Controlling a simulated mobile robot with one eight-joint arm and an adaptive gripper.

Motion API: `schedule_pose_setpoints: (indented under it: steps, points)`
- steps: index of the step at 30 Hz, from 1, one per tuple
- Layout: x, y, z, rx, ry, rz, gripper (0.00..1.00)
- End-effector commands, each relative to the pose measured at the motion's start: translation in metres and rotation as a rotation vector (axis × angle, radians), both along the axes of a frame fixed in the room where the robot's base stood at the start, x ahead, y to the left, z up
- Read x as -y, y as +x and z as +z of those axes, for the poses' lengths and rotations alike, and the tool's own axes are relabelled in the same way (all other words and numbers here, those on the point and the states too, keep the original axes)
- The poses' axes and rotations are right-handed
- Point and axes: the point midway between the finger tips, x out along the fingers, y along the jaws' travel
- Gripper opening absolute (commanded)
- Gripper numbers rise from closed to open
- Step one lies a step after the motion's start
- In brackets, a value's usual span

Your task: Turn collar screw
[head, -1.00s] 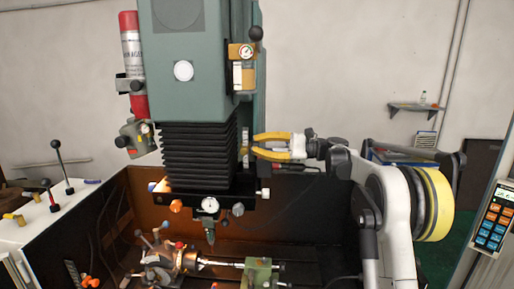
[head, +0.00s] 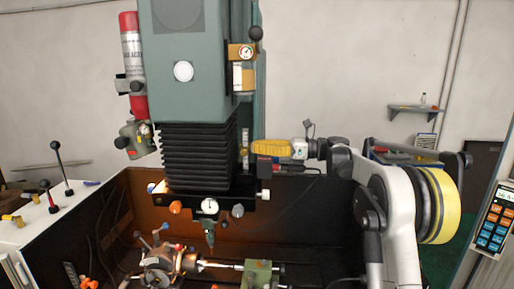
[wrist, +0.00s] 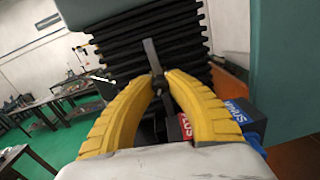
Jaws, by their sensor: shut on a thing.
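My gripper (head: 254,147) reaches in from the right, level with the right side of the black bellows (head: 195,158). In the wrist view, its two curved yellow fingers (wrist: 158,82) close on a thin grey bar (wrist: 149,50). The bar stands out upright, slightly tilted, in front of the bellows. I take it for the handle of the collar screw, but its base is hidden behind the fingers.
A chuck with levers (head: 160,265) and a green tailstock (head: 258,273) lie below in the machine's tray. A dial gauge (head: 209,206) hangs under the bellows. Red and blue boxes (wrist: 228,115) show close to the right finger. A control panel (head: 493,218) stands at far right.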

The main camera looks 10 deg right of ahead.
Motion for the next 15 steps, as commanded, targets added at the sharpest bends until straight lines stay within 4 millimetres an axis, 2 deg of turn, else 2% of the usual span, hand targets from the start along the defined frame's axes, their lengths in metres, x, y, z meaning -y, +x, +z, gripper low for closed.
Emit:
schedule_pose_setpoints:
  steps: [6,15]
  points:
    - [-0.0003,-0.0001,0.0,-0.091,0.03,0.0,0.0]
    - [-0.0003,-0.0002,0.0,-0.138,0.045,0.001,0.0]
